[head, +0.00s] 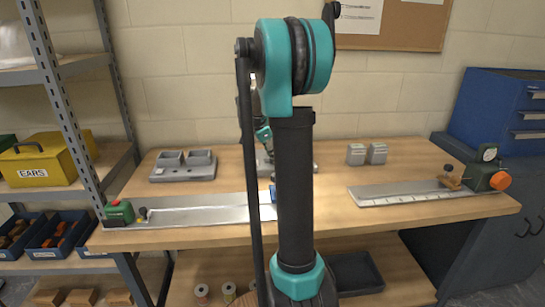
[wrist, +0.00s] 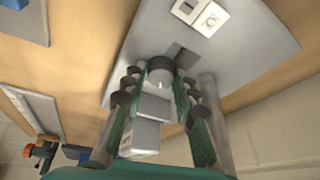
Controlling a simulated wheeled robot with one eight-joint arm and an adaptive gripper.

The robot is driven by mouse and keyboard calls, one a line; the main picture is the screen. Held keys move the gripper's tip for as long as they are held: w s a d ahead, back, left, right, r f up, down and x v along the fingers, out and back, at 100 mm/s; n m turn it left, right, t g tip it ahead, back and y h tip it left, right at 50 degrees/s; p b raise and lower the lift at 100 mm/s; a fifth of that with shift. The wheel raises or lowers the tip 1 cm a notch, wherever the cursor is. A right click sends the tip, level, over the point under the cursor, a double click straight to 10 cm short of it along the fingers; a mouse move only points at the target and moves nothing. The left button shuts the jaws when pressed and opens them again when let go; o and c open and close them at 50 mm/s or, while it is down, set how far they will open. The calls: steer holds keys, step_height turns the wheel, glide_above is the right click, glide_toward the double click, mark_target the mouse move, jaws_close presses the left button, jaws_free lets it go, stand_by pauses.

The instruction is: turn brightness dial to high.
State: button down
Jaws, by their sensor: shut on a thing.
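A round grey knob (wrist: 161,68), which looks like the brightness dial, sits on a light grey panel (wrist: 240,50) in the wrist view. My gripper (wrist: 160,75) has its two dark-padded fingertips on either side of the knob and is shut on it. I cannot read any mark on the knob, so its setting cannot be told. In the head view my arm hides the knob, and my gripper is mostly hidden behind it.
A white plate with a small round control (wrist: 210,18) is on the same panel. On the bench, a twin-cup grey holder (head: 183,166) stands left, two small grey boxes (head: 357,154) right of my arm, and a fixture with an orange knob (head: 500,180) far right.

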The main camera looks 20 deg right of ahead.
steer(key=c, duration=1.2)
jaws_free()
steer(key=v, duration=1.2)
